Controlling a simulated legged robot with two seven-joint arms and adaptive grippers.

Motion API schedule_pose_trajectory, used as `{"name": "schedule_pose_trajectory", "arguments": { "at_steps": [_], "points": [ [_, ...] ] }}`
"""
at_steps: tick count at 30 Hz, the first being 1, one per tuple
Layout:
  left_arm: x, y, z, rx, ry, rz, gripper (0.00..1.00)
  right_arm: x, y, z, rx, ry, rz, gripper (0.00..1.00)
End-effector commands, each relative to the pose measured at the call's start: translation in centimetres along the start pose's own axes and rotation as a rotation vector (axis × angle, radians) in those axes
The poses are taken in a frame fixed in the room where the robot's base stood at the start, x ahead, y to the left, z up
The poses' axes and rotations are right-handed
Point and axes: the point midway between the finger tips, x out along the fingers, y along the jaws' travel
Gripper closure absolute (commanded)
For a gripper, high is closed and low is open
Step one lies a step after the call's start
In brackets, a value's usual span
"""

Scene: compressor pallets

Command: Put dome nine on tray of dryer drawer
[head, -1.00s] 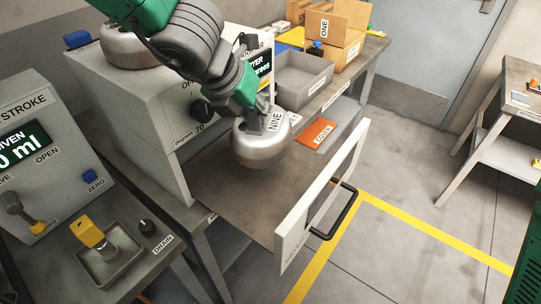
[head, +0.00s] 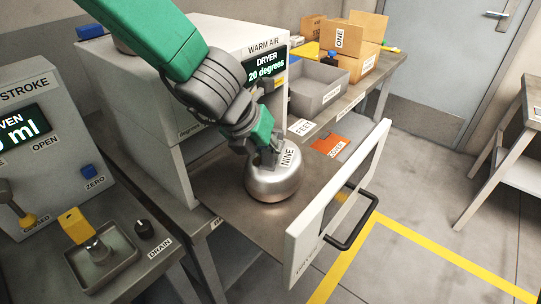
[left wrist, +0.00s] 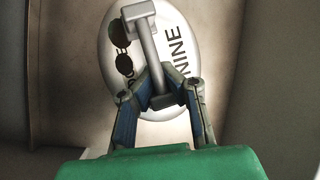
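Dome nine (head: 273,184), a rounded silver metal dome labelled NINE, is upright over the middle of the tray (head: 245,232) of the open dryer drawer. Its base appears to touch the tray; a tiny gap cannot be ruled out. My left gripper (head: 269,157) is above the dome, its fingers shut on the dome's handle. In the left wrist view the gripper (left wrist: 156,98) closes around the grey handle bar over the white top of dome nine (left wrist: 183,62). The dryer (head: 222,75) reads 20 degrees. My right gripper is not in view.
The drawer front (head: 305,243) with its black handle (head: 352,222) stands at the right. An orange card (head: 330,146) and a grey bin (head: 318,88) are behind it. The stroke machine (head: 35,150) and drain tray (head: 103,262) are at the left.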

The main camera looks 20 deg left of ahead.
Motion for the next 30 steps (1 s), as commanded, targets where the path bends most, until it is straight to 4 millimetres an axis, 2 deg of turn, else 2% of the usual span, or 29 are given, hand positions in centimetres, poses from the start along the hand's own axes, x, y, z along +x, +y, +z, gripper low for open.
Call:
{"name": "schedule_pose_trajectory", "arguments": {
  "at_steps": [7,8,9,10,20,23,30],
  "points": [
    [0.1,0.0,0.0,-0.001,-0.001,-0.001,1.0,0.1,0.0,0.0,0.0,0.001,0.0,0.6],
    [0.1,0.1,-0.1,-0.001,0.002,0.001,0.91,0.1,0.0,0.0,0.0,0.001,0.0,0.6],
    [0.1,0.1,-0.1,-0.001,0.002,0.001,0.77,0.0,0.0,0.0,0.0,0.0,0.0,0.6],
    [0.1,0.1,-0.1,-0.001,0.002,0.001,0.74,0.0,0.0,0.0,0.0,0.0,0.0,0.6],
    [0.0,0.1,0.0,-0.001,0.004,0.002,0.74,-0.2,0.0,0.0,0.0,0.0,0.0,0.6],
    [-1.1,0.0,0.0,-0.002,0.003,0.001,0.74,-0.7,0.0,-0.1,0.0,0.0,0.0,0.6],
    [-6.3,-0.1,0.2,-0.002,0.001,0.0,0.74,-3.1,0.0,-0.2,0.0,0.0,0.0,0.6]
  ]
}}
